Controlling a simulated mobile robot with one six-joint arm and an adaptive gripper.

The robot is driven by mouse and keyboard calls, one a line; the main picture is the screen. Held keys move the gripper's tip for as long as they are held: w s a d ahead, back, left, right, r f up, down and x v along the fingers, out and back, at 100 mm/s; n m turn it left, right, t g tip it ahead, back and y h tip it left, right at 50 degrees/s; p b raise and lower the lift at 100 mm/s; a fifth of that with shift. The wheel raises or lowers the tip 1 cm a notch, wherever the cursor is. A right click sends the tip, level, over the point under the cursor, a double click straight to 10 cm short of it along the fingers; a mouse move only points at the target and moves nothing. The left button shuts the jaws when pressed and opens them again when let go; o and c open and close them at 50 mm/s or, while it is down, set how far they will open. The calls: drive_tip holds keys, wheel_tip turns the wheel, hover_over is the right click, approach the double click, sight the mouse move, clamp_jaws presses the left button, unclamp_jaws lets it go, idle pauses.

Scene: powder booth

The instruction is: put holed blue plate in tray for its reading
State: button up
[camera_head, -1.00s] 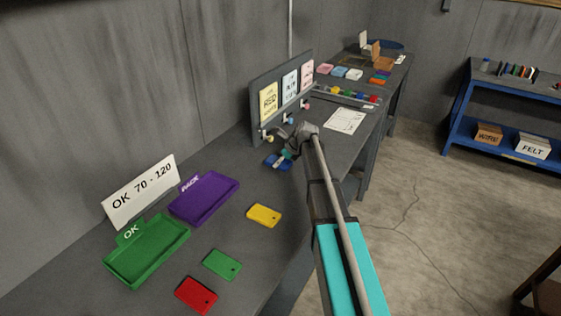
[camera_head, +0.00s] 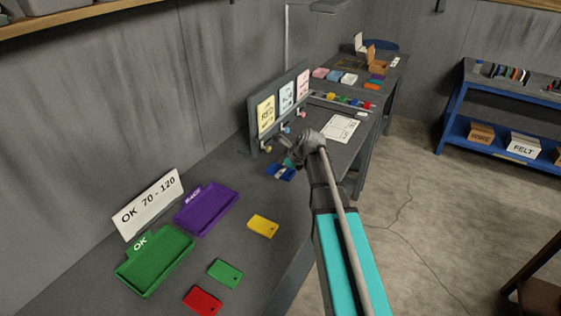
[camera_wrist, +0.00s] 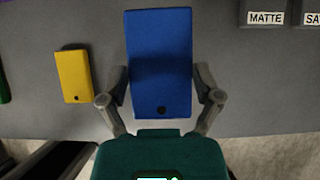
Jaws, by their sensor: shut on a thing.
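The blue plate (camera_wrist: 160,50) has a dark round hole near its end closest to my wrist. My gripper (camera_wrist: 161,80) is shut on its two long sides. It looks larger than the yellow plate, so it seems held above the bench. In the head view the blue plate (camera_head: 281,173) shows partly behind my gripper (camera_head: 290,164). A green tray (camera_head: 152,262) marked OK and a purple tray (camera_head: 206,210) with a hard-to-read label stand at the left. A white sign (camera_head: 148,204) behind them reads "OK 70 - 120". No reading shows legibly.
Yellow (camera_head: 263,226), green (camera_head: 226,273) and red (camera_head: 202,300) plates lie along the bench front. A card board (camera_head: 279,105) stands behind my gripper, and a paper sheet (camera_head: 342,128) lies to its right. Bare bench (camera_head: 238,195) separates my gripper from the trays.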

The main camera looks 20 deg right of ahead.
sight(282, 175)
drive_tip(key=shift+s+a+r+p, duration=0.1)
drive_tip(key=shift+s+r+p, duration=0.25)
drive_tip(key=shift+s, duration=0.55)
drive_tip(key=shift+s+a+r+p, duration=0.15)
drive_tip(key=shift+s+r, duration=0.25)
drive_tip(key=shift+s, duration=0.45)
drive_tip(key=shift+d, duration=0.15)
